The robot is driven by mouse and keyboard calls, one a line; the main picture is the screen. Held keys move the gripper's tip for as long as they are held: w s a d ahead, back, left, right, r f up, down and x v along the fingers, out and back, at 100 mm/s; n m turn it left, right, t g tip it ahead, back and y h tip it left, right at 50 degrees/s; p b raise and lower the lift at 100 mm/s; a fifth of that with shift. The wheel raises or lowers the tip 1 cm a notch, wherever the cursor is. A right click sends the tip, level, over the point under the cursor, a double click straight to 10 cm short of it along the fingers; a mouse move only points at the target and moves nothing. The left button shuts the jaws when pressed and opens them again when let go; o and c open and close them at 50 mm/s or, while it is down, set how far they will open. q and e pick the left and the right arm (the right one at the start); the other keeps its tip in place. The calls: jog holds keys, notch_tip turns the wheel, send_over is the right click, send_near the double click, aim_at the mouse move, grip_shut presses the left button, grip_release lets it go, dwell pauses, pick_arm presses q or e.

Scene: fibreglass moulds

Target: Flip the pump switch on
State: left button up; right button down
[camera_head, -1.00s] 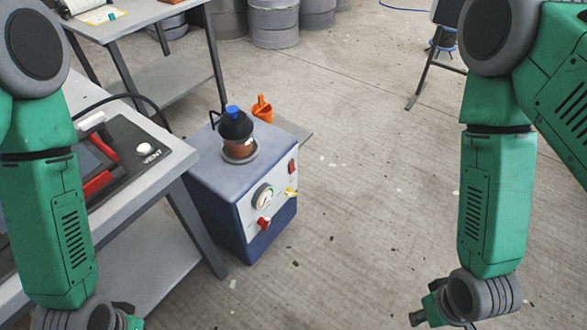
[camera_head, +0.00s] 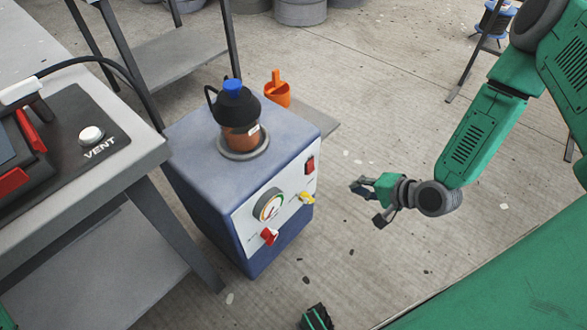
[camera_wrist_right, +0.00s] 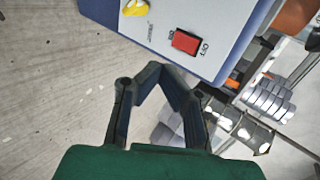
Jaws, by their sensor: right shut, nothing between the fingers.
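The pump (camera_head: 205,160) is a blue box on the floor with a white front panel. Its red rocker switch (camera_head: 310,164) is at the panel's upper right. In the right wrist view the switch (camera_wrist_right: 187,42) has an OFF label beside it; which side is pressed I cannot tell. My right gripper (camera_head: 366,199) is in the air right of the pump panel, apart from it. In the wrist view its fingers (camera_wrist_right: 160,72) are shut and empty, below the switch in the picture.
A gauge (camera_head: 268,205), a red knob (camera_head: 269,236) and a yellow valve (camera_head: 307,198) share the panel. A jar (camera_head: 240,130) stands on top. A workbench with a VENT button (camera_head: 91,135) stands left. Floor right of the pump is open.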

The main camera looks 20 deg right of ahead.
aim_at(311, 167)
pick_arm(q)
jog(key=shift+a+f, duration=0.25)
jog(key=shift+a, duration=0.05)
pick_arm(e)
jog(key=shift+w+r+t, duration=0.1)
jog(key=shift+w+t, duration=0.2)
jog(key=shift+w, duration=0.25)
pick_arm(q)
jog(key=shift+d+f+b, duration=0.15)
jog(key=shift+f+b, duration=2.25)
pick_arm(e)
jog(key=w+r+x, duration=0.1)
jog(key=x, duration=1.2)
jog(key=shift+w+a, duration=0.15)
pick_arm(q)
jog(key=shift+f, duration=0.1)
pick_arm(e)
jog(key=shift+f, duration=0.1)
